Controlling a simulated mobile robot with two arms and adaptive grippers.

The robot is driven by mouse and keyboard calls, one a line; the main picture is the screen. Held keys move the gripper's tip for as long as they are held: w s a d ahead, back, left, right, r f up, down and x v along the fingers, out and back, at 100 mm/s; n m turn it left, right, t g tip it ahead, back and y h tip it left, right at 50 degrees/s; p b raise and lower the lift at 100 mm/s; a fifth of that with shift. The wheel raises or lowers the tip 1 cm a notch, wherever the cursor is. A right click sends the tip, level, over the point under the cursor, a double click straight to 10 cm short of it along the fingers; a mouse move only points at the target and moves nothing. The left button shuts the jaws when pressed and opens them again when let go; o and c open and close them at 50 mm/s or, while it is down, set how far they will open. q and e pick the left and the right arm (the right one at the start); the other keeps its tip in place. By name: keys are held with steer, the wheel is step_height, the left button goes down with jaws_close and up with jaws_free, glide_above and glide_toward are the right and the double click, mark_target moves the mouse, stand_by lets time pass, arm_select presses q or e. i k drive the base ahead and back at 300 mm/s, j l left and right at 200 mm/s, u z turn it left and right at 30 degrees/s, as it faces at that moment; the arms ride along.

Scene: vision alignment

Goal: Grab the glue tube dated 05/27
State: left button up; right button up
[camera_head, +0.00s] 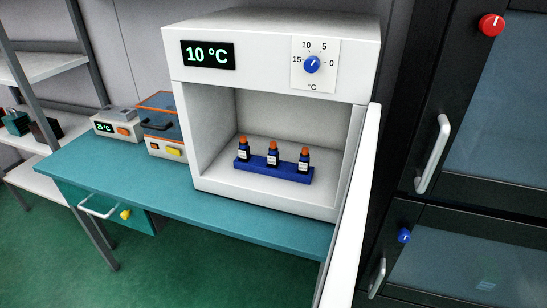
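Three small glue tubes stand upright in a blue rack (262,172) inside an open white cooling box. Each is dark blue with an orange cap and a white label: a left tube (243,149), a middle tube (272,154) and a right tube (304,160). The print on the labels is too small to read, so I cannot tell which one bears 05/27. Neither of my grippers is in view.
The cooling box (180,70) reads 10 °C, and its white door (348,210) stands open on the right. It sits on a teal bench (90,165). Small devices (118,126) stand to its left. A dark cabinet (440,190) stands at right.

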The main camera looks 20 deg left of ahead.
mark_target(272, 156)
steer(key=j, duration=1.3)
